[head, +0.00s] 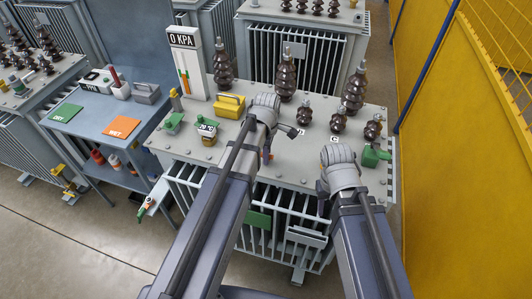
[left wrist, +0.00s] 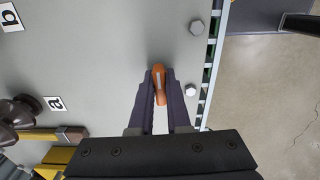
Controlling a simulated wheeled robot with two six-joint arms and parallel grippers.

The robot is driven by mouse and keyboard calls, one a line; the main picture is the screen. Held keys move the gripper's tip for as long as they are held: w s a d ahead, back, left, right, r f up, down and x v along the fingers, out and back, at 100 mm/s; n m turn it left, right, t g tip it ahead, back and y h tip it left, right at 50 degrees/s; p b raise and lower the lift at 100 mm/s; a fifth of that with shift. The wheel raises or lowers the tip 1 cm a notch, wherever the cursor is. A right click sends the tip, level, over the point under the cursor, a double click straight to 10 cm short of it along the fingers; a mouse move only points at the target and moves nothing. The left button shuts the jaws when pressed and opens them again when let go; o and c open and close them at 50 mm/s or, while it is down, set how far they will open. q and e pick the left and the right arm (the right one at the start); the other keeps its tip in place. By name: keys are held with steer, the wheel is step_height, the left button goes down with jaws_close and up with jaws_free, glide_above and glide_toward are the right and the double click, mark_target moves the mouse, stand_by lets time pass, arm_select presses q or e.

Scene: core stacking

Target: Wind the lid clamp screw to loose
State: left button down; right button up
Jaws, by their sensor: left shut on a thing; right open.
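The lid clamp screw shows as a small orange handle (left wrist: 159,92) near the edge of the grey transformer lid (left wrist: 110,35) in the left wrist view. My left gripper (left wrist: 159,74) is shut on this handle, with one dark finger on each side of it. In the head view my left gripper (head: 267,152) reaches down to the near part of the lid (head: 220,150), and its wrist hides most of the handle. My right gripper (head: 323,203) is over the lid's near edge at the right. It is open and its fingers are mostly hidden behind the wrist.
Brown insulators (head: 285,75) stand along the lid. A yellow block (head: 229,106), a green valve (head: 375,156) and a gauge board marked 0 KPA (head: 188,65) are also on it. A blue table (head: 95,118) with green and orange mats stands left. A yellow wall (head: 445,130) bounds the right.

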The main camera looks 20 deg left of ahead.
arm_select(q)
steer(key=shift+n, duration=0.8)
steer(key=shift+n, duration=2.4)
steer(key=shift+n, duration=2.4)
